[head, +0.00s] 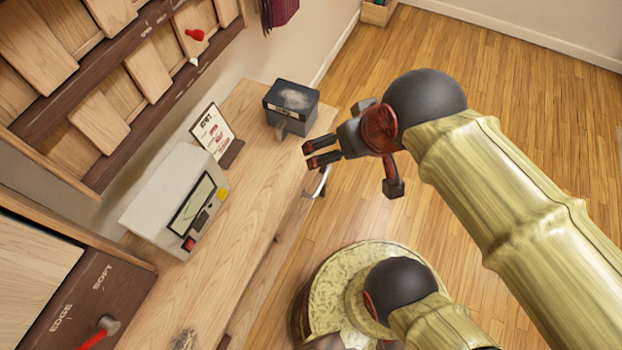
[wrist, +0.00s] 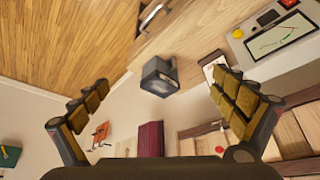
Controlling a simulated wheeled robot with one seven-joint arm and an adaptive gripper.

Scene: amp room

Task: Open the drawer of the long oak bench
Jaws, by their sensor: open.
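The long oak bench (head: 262,150) runs along the wall in the head view, and its top also shows in the wrist view (wrist: 195,35). A curved metal handle (head: 319,182) stands out from its front side, and it also shows at the top of the wrist view (wrist: 149,14). The drawer front is mostly hidden by the steep angle, so I cannot tell its seams. My gripper (head: 354,168) is open and empty, above and near the handle, apart from it. In the wrist view its two fingers (wrist: 160,88) are spread wide.
A dark box (head: 291,104) stands at the bench's far end. A card on a stand (head: 215,133) and a pale device with a screen (head: 178,200) stand along the bench. Wooden wall racks (head: 120,75) hang above. The wood floor (head: 340,215) before the bench has free room.

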